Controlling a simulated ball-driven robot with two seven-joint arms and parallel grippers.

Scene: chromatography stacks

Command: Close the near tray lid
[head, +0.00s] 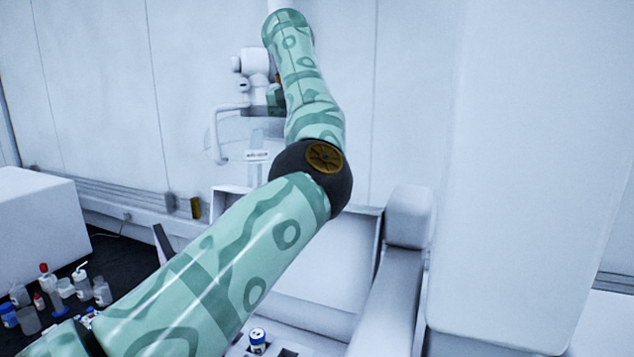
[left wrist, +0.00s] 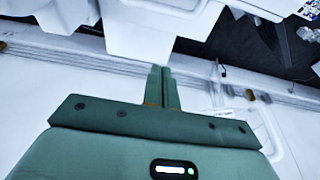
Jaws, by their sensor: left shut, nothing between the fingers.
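My left gripper (left wrist: 162,86) shows in the left wrist view with its two green fingers together and nothing between them. In the head view my left arm rises across the middle and hides most of what lies behind it; the fingertips are not clear there. A pale raised panel (head: 322,262), which looks like an open tray lid, stands behind a white tray surface (head: 312,341) at the bottom. I cannot tell for sure that it is the near lid. The gripper appears well above and beyond it, apart from it. My right gripper is not in view.
A small blue-and-white capped vial (head: 257,340) stands in the tray surface. Several bottles (head: 102,291) stand on the dark bench at left, by a white box (head: 40,225). A large white block (head: 530,180) fills the right. A curved white handle (head: 218,135) shows behind my arm.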

